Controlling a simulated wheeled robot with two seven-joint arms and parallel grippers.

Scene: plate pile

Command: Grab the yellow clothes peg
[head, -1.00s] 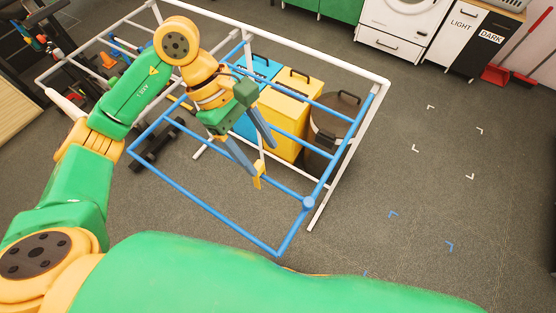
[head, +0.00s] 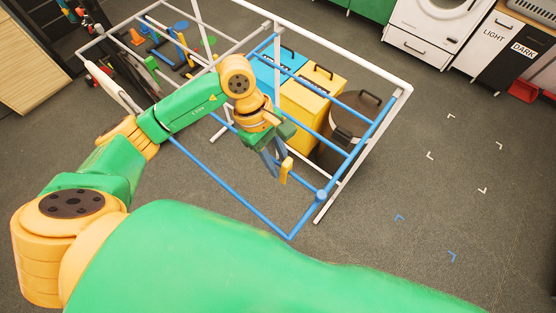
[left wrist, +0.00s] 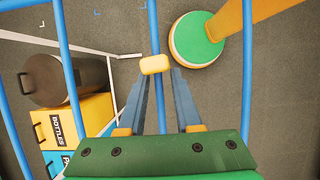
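The yellow clothes peg (head: 286,171) is at the tips of my left gripper (head: 277,165), by a blue rail of the drying rack (head: 322,193). In the left wrist view the peg (left wrist: 155,64) overlaps a blue rail and spans the narrow gap between the fingertips (left wrist: 162,76). The fingers are close together and appear shut on the peg, though the contact faces are hidden. I cannot tell whether the peg is still clipped to the rail. My right gripper is not in view.
White bars frame the rack (head: 400,95). Behind it stand a blue bin (head: 272,72), a yellow bin (head: 304,108) and a dark round bin (head: 352,118). A washing machine (head: 437,28) and cabinet (head: 510,45) stand at back right. The floor at right is open.

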